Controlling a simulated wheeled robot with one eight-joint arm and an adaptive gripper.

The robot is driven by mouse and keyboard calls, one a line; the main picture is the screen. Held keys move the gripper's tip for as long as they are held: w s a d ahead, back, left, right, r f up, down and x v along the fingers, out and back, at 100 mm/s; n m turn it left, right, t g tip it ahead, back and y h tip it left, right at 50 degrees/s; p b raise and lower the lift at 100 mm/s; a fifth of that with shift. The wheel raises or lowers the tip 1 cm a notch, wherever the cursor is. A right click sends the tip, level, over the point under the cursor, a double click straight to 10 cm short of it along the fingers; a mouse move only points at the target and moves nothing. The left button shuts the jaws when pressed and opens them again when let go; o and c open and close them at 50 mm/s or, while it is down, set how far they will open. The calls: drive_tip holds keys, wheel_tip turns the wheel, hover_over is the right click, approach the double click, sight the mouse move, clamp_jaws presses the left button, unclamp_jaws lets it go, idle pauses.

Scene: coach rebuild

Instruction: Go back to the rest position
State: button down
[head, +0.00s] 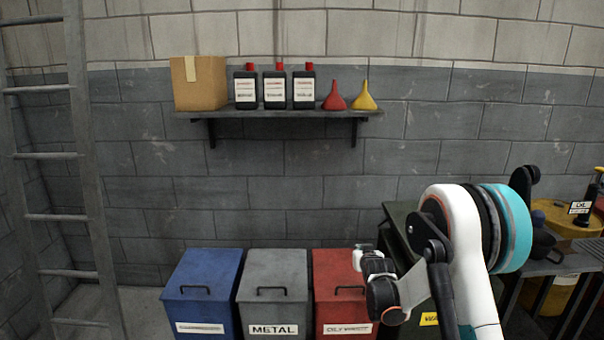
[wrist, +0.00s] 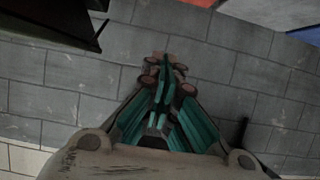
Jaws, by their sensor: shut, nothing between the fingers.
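My gripper (wrist: 165,62) shows in the wrist view with its teal-lined fingers together, shut and empty. In the head view my white arm with a teal ring is at the lower right, folded in front of the bins and bench. The gripper's fingers are hard to make out there. The arm's end is in front of the red bin's right side.
A blue bin (head: 203,280), a grey METAL bin (head: 272,278) and a red bin (head: 335,275) stand below a wall shelf (head: 290,113) with a box, bottles and funnels. A ladder (head: 85,180) leans at the left. A cluttered bench (head: 560,262) is at the right.

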drive_tip(key=s+r+g, duration=0.3)
drive_tip(key=s+r, duration=1.6)
drive_tip(key=s, duration=0.2)
drive_tip(key=s+f+g, duration=0.1)
drive_tip(key=s+g, duration=0.2)
drive_tip(key=s, duration=2.7)
drive_tip(key=shift+s+a+f, duration=0.25)
drive_tip(key=shift+s, duration=0.1)
